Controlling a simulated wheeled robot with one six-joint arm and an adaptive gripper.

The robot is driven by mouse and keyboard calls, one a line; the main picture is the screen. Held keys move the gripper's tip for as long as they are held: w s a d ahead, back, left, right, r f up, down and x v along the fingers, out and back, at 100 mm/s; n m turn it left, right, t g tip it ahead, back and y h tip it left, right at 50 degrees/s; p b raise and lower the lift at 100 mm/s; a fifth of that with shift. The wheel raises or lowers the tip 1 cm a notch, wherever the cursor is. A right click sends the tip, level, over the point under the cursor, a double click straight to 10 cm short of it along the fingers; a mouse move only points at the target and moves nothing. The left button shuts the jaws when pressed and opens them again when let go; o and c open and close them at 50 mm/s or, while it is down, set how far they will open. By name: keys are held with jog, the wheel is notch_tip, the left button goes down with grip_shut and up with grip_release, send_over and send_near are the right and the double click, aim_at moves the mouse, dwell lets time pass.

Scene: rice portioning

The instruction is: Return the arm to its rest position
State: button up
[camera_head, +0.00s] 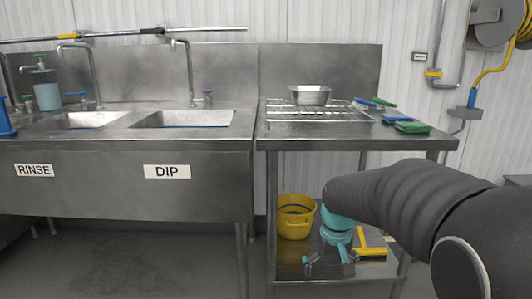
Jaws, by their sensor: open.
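My arm (420,208) enters from the right edge in a dark ribbed sleeve and reaches left in front of the steel table. Its teal wrist joints (338,222) hang down at the sleeve's end. My gripper (328,263) is below them, pointing down, with its fingers apart and nothing seen between them. It appears in front of the table's lower shelf. Whether it touches anything there cannot be told from this view.
A metal bowl (310,95) stands on a wire rack (335,114) on the steel table (290,130). Cloths and brushes (411,127) lie at its right. A yellow bucket (295,222) and yellow tool (372,249) are on the lower shelf. Sinks (185,119) are left.

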jog(key=s+r+t, duration=0.2)
jog(key=s+r, duration=0.1)
jog(key=s, duration=0.8)
jog(key=s+r+m+t, duration=0.1)
jog(key=s+r+t, duration=0.1)
jog(key=s, duration=0.9)
jog(key=shift+d+r, duration=0.2)
jog(key=shift+r, duration=0.6)
